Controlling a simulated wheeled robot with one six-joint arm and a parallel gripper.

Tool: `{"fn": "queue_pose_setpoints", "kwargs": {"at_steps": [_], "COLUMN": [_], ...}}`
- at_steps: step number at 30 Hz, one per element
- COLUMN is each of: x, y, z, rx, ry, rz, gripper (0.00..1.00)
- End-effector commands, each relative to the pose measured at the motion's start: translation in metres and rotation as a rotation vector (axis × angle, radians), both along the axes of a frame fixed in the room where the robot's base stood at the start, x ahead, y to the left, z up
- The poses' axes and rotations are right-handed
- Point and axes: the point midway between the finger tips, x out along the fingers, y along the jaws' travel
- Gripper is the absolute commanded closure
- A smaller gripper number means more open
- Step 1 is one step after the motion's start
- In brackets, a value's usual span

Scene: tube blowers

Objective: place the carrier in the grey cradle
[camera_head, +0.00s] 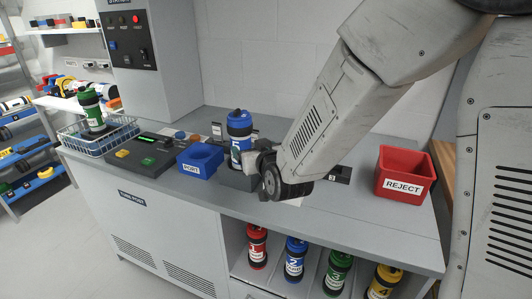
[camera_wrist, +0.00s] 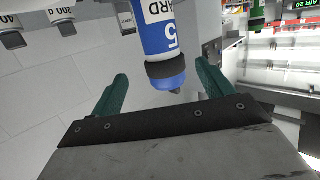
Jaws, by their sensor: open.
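The blue-and-white carrier marked 5 (camera_head: 240,135) stands upright on the counter. Its lower end sits in or just over the dark grey cradle (camera_head: 238,181); the contact is partly hidden. My gripper (camera_head: 254,158) is close at the carrier's right side. In the wrist view the carrier (camera_wrist: 163,38) appears upside down, with its blue-and-black end toward my gripper (camera_wrist: 162,80). The two green fingers are spread wide, one to each side of it, with gaps visible on both sides.
A wire basket (camera_head: 75,143) with a green carrier (camera_head: 94,112) is at far left. A red REJECT bin (camera_head: 405,173) is at right. Several carriers stand in the shelf below.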

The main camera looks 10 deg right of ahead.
Motion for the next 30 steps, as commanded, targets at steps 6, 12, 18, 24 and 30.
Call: {"fn": "queue_pose_setpoints", "kwargs": {"at_steps": [6,12,18,24,30], "x": [-0.002,-0.016,-0.078,-0.180,-0.290], "y": [0.001,-0.020,-0.070,-0.123,-0.161], "z": [0.001,0.014,0.033,0.047,0.058], "rx": [0.000,-0.005,-0.039,-0.082,-0.115], "ry": [0.003,0.133,0.444,0.778,1.072], "rz": [0.003,0.000,-0.015,-0.061,-0.131], "gripper": [0.21,0.21,0.21,0.21,0.21]}}
